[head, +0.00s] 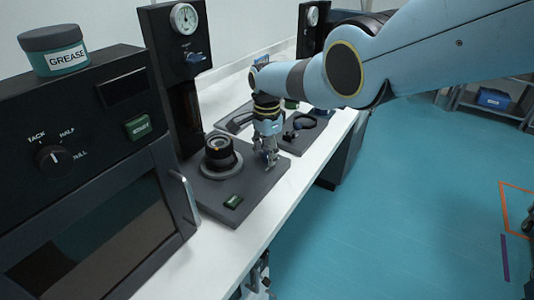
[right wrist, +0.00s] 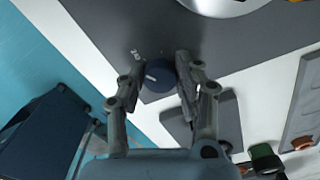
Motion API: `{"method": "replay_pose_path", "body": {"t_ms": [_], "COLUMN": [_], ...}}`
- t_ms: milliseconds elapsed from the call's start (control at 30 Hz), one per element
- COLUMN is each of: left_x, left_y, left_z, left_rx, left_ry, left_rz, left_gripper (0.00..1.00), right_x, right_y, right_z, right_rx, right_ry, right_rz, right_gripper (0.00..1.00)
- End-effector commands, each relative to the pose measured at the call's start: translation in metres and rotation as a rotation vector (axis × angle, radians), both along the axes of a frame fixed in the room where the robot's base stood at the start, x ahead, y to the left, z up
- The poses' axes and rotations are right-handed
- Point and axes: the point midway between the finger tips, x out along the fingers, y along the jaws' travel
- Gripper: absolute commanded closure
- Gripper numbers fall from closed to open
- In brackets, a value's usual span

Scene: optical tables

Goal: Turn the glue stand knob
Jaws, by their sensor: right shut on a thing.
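The glue stand has a dark grey base (head: 215,190) on the white table, with a tall black column (head: 183,105) and a round gauge (head: 184,18). A round black part (head: 220,153) sits on the base. My right gripper (head: 268,160) reaches down to the base's right corner and hides the knob in the head view. In the right wrist view, the dark blue round knob (right wrist: 157,76) with a white pointer line is between the fingers of my right gripper (right wrist: 158,80), which is shut on it. What looks like my left gripper (head: 260,275) shows partly below the table edge; its fingers are unclear.
A black cabinet (head: 85,170) with a TACK/HALF/FULL dial (head: 54,160) stands on the left, with a grease jar (head: 54,50) on top. A second stand (head: 308,30) is farther back. Open floor lies right.

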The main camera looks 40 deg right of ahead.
Motion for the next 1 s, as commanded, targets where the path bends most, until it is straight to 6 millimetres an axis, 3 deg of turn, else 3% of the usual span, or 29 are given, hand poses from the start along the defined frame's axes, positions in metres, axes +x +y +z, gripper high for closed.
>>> {"method": "replay_pose_path", "body": {"t_ms": [567,600,700,767,1000], "left_x": [0.0001,0.0001,0.0001,0.0001,-0.0007], "left_y": [-0.0001,-0.0001,-0.0001,-0.0001,0.0007], "left_z": [0.0001,0.0001,0.0001,0.0001,0.0001], "left_rx": [0.000,0.000,0.000,0.000,0.001], "left_ry": [0.000,0.000,0.000,0.000,0.000], "left_rz": [0.000,0.000,0.000,0.000,0.000], "left_gripper": [1.00,1.00,1.00,1.00,1.00], "right_x": [0.0012,0.0012,0.0010,0.0008,0.0004], "right_y": [-0.0001,-0.0001,-0.0001,-0.0001,-0.0001], "right_z": [0.0009,0.0009,0.0008,0.0007,0.0004], "right_rx": [0.000,0.000,0.000,0.000,0.000], "right_ry": [-0.003,-0.003,-0.002,-0.002,-0.001], "right_rz": [-0.032,-0.032,-0.031,-0.031,-0.031], "right_gripper": [1.00,0.64,0.51,0.45,0.45]}}
